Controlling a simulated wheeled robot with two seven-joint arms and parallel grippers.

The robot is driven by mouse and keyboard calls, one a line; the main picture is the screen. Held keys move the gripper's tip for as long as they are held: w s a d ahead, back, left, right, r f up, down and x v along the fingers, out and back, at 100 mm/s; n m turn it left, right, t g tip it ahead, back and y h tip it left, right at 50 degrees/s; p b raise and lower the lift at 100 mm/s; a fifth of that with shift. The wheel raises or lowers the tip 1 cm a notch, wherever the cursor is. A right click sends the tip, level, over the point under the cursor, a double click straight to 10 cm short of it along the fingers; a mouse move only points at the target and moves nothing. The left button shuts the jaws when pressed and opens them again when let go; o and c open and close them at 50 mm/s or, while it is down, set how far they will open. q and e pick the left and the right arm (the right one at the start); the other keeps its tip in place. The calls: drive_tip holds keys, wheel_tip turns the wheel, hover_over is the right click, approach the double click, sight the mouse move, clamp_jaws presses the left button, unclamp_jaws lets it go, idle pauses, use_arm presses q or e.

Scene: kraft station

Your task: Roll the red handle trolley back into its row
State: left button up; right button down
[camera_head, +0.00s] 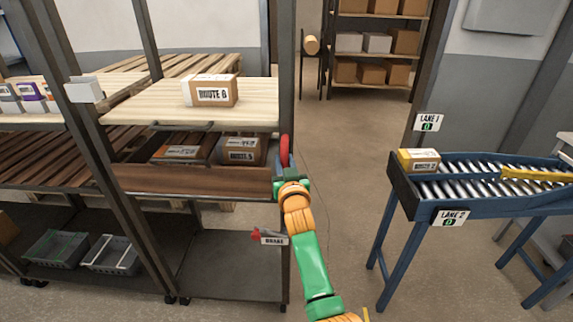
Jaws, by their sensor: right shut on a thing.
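The trolley (235,266) is a dark-framed rack on casters in the left half of the head view, with a wooden upper shelf, a middle tray and a grey bottom deck. Its upright red handle (285,150) is on the right-hand post. My right gripper (285,178) is at the lower part of this handle and shut on it; the fingers are partly hidden by the wrist. A red brake lever with a BRAKE label (273,240) sits lower on the same side. Another rack (50,190) stands directly to the left. My left gripper is not in view.
A ROUTE B box (212,91) stands on the trolley's upper shelf, with boxes (240,150) in the tray below. A blue roller conveyor (430,207) with a small box (418,160) stands at right. The floor (350,140) between is clear. Shelves stand behind.

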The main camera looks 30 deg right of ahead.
idle(0.5)
drive_tip(key=c, duration=0.9)
unclamp_jaws()
drive_tip(key=shift+a, duration=0.1)
drive_tip(key=shift+c, duration=0.2)
drive_tip(key=shift+o, duration=1.3)
drive_tip(key=shift+w+a, duration=0.2)
drive_tip(key=shift+s, duration=0.25)
drive_tip(key=v, duration=0.6)
drive_tip(key=shift+s+a, duration=0.2)
drive_tip(key=shift+s, duration=0.15)
